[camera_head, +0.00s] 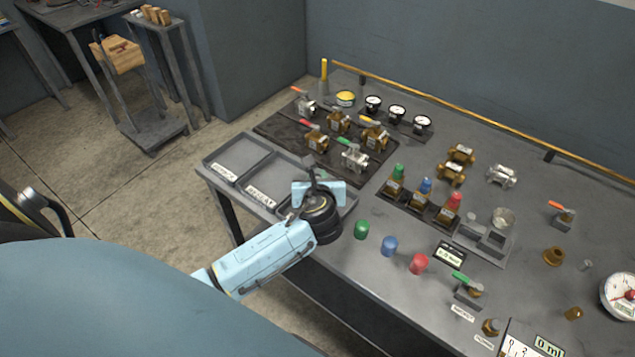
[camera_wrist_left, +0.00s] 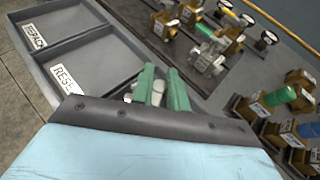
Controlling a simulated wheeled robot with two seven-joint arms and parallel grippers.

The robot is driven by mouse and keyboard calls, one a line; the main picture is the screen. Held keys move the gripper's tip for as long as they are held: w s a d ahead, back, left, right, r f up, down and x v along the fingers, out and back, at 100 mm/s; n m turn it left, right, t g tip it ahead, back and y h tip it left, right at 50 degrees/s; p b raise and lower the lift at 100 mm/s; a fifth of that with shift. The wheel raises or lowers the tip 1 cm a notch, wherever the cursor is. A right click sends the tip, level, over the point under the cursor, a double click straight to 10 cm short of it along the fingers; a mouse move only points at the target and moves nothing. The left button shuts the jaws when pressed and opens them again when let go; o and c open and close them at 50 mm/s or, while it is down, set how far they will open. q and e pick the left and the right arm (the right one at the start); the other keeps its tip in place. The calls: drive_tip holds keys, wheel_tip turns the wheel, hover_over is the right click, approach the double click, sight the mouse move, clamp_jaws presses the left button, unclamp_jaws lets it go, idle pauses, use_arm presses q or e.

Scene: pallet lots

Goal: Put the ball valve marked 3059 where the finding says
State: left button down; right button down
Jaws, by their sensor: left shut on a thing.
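My left gripper (camera_head: 318,187) is over the far-right part of a grey sectioned tray (camera_head: 240,150). In the left wrist view its green fingers (camera_wrist_left: 162,90) are shut on a small silvery piece (camera_wrist_left: 130,92), mostly hidden by the fingers and wrist. I cannot read a 3059 mark on it. The tray's sections carry labels; one reads REPACK (camera_wrist_left: 34,36), another starts with RESE (camera_wrist_left: 66,78). Several brass and silver valves stand on a dark mat (camera_head: 270,127), among them a silver one with a green handle (camera_head: 354,158). My right gripper is not in view.
Three gauges (camera_head: 397,110) stand behind the mat. Loose green, blue and red caps (camera_head: 389,246) lie near the front edge. A yellow rail (camera_head: 450,100) runs along the back.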

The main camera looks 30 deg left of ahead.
use_arm(q)
drive_tip(key=shift+w+f, duration=0.1)
drive_tip(key=shift+f, duration=0.5)
drive_tip(key=c, duration=1.4)
unclamp_jaws()
drive_tip(key=shift+f, duration=0.15)
drive_tip(key=shift+s+d+r, duration=0.2)
drive_tip(key=shift+s+r, duration=0.05)
drive_tip(key=shift+s, duration=0.05)
drive_tip(key=p+v, duration=0.1)
drive_tip(key=v, duration=1)
drive_tip(key=shift+s+r, duration=0.1)
drive_tip(key=shift+s, duration=0.1)
